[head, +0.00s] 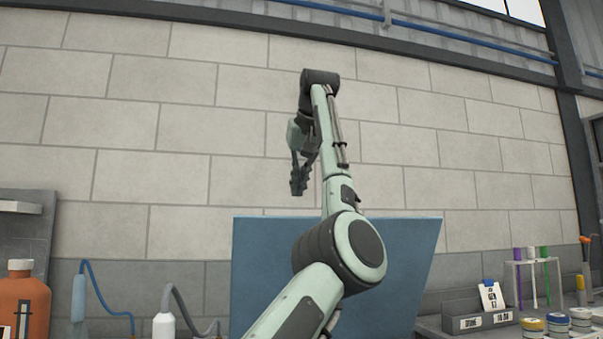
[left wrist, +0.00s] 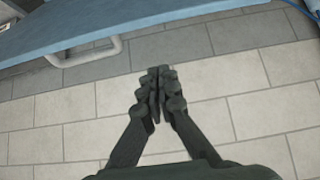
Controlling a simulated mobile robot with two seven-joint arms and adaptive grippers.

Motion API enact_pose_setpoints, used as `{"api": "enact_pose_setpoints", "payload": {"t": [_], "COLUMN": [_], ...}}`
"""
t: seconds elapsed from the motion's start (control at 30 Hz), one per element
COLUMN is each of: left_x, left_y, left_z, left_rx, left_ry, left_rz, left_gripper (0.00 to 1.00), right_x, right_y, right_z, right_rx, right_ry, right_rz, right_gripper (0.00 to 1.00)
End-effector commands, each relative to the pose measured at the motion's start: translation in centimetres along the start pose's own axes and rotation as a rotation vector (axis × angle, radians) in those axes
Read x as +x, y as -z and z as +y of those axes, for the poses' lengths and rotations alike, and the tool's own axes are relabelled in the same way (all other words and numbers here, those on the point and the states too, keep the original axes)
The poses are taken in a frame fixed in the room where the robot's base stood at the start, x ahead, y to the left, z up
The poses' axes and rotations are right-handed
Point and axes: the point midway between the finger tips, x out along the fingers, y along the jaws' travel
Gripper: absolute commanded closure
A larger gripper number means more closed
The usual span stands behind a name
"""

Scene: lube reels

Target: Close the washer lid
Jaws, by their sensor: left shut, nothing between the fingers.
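The washer lid, a blue flat panel (head: 412,262), stands raised in front of the tiled wall in the head view, partly hidden by my left arm. In the left wrist view the lid (left wrist: 150,28) crosses the top of the picture, with a pale handle (left wrist: 88,52) on its edge. My left gripper (head: 298,188) hangs down above the lid's top edge in the head view. In the left wrist view the gripper (left wrist: 158,82) is shut and empty, its fingertips apart from the lid and handle in the picture. The washer's body and my right gripper are not in view.
At the right stand a tube rack (head: 532,285), a grey bin (head: 478,320) and several small jars. The wall area above the lid is clear.

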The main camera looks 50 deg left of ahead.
Motion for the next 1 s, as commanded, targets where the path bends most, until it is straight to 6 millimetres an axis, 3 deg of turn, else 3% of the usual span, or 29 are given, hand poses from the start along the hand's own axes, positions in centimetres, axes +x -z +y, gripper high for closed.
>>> {"api": "enact_pose_setpoints", "payload": {"t": [0.17, 0.53, 1.0], "left_x": [4.0, 2.8, 2.7], "left_y": [-0.1, -3.5, -3.8], "left_z": [0.0, 0.1, 0.1], "left_rx": [0.001, 0.002, 0.002], "left_ry": [0.001, -0.002, -0.001], "left_rz": [-0.001, 0.004, 0.005], "left_gripper": [1.0, 1.0, 1.0], "right_x": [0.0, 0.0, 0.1], "right_y": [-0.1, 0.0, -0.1], "right_z": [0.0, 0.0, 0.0], "right_rx": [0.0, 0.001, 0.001], "right_ry": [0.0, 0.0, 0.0], "right_rz": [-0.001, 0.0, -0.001], "right_gripper": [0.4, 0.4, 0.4]}}
